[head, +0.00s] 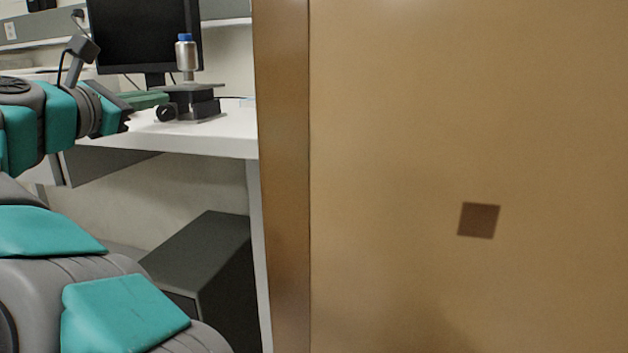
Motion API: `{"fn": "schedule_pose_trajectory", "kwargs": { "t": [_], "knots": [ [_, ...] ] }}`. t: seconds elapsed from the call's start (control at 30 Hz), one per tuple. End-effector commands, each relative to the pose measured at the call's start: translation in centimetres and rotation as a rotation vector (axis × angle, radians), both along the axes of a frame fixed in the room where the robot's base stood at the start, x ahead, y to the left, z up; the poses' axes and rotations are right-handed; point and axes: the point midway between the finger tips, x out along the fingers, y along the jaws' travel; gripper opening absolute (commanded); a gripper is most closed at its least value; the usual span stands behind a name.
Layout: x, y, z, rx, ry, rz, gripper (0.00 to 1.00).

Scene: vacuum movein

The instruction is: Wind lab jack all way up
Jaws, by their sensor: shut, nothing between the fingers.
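The lab jack (193,103) stands on the white bench at the left, with a dark body and a thin grey top plate (198,87). Its black knob (167,112) faces left, toward my gripper. A metal bottle with a blue cap (186,60) stands upright on the top plate. My gripper (127,118) is shut and empty, a little left of the knob and apart from it in the picture. How far the fingertips are from the knob in depth I cannot tell.
A black monitor (130,35) stands behind the jack. A green object (148,99) lies between my gripper and the jack. A large brown panel (400,150) fills the right side. A dark cabinet (205,265) stands under the white bench (225,143).

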Motion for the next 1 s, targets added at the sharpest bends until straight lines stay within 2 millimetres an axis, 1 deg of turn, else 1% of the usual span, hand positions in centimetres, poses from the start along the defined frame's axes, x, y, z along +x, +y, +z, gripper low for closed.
{"fn": "schedule_pose_trajectory", "kwargs": {
  "t": [1.0],
  "knots": [
    [0.00,0.16,-0.79,0.000,0.002,0.001,0.00]
  ]
}}
